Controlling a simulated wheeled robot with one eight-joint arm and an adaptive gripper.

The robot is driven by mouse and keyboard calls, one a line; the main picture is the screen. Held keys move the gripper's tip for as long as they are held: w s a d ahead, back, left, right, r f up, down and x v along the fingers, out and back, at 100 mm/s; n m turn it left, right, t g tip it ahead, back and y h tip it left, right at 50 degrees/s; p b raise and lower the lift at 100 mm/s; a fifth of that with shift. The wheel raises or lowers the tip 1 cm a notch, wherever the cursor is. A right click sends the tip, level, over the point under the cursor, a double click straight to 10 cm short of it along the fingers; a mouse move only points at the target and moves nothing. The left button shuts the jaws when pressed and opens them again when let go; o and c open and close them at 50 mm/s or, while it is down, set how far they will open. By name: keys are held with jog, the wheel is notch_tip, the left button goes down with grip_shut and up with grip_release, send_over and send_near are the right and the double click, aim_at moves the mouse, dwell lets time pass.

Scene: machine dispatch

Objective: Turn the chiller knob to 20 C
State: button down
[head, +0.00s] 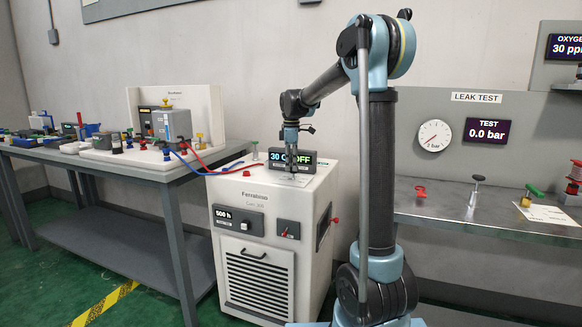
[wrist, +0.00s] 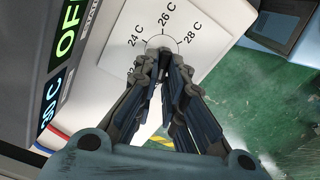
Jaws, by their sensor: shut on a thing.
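The white chiller cabinet (head: 254,225) stands between the two benches. Its display (head: 292,158) on top reads "30 C" and "OFF", partly covered by my gripper; it shows sideways in the wrist view (wrist: 60,60). My gripper (head: 291,174) points down at the chiller's top; in the wrist view my gripper (wrist: 160,62) is shut on the chiller knob (wrist: 160,45). Only the knob's light rim shows between the fingers.
The left bench (head: 110,165) holds several parts, with red and blue hoses (head: 195,160) running to the chiller. The right bench (head: 480,215) carries a leak test panel reading 0.0 bar. A red handle (head: 334,220) sticks out of the chiller's right side.

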jog(key=shift+d+n, duration=0.15)
jog(key=shift+n, duration=0.85)
jog(key=c, duration=1.7)
grip_release()
jog(key=shift+w, duration=0.1)
notch_tip(320, 180, up, 12)
jog(key=shift+f, duration=0.1)
